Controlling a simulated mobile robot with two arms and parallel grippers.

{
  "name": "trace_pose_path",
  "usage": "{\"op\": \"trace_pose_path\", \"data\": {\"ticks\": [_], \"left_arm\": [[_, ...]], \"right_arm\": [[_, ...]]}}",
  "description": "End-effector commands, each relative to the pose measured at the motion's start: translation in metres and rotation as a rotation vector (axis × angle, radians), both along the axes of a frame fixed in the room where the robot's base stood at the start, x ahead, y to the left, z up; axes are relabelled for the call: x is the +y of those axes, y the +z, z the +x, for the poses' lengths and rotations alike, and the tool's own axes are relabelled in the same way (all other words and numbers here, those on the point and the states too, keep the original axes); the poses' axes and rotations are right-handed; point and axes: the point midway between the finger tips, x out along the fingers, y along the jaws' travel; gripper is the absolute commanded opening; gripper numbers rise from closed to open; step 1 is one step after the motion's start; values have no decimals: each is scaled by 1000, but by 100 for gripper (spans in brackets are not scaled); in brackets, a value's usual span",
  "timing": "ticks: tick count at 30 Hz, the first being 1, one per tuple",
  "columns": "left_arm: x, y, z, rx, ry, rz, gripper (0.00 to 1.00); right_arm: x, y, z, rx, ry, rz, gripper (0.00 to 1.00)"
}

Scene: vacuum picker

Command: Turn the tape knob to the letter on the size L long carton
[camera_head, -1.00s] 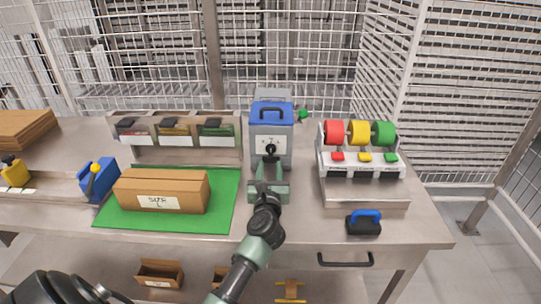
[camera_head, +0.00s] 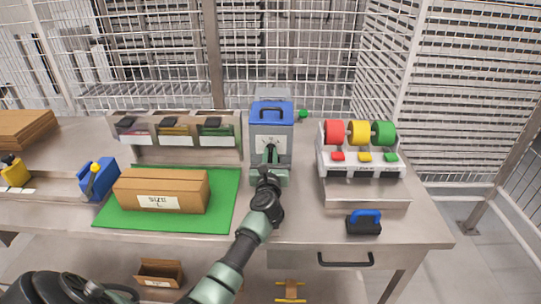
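The long brown carton (camera_head: 185,184) lies on the green mat (camera_head: 222,205). The white label (camera_head: 158,202) on its front reads "SIZE L". The tape machine (camera_head: 286,165) is a grey box with a blue lid (camera_head: 271,115), right of the mat. My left arm reaches up to its front, and my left gripper (camera_head: 270,155) is in front of the pale dial plate (camera_head: 284,143). The gripper covers the knob and most of the letters, so the knob's setting is hidden. I cannot tell whether the fingers are closed on it. My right gripper is not in view.
A rack with red, yellow and green rolls (camera_head: 358,132) stands to the right. A blue-handled black tool (camera_head: 364,222) lies at the front right. A bin rack (camera_head: 176,150) stands behind the mat. A blue tape dispenser (camera_head: 97,180) is left of the carton.

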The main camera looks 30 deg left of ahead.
Motion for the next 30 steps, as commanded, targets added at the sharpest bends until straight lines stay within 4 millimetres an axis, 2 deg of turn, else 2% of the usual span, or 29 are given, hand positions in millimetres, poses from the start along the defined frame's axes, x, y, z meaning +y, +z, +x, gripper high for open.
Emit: {"op": "trace_pose_path", "data": {"ticks": [8, 14, 30], "left_arm": [[0, 1, 0, 14, -1, 23, 0], [-1, 2, 0, 64, -1, 101, 0], [-3, 1, 1, 295, -2, 476, 0]], "right_arm": [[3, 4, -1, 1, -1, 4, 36], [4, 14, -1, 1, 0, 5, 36], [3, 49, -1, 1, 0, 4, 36]]}}
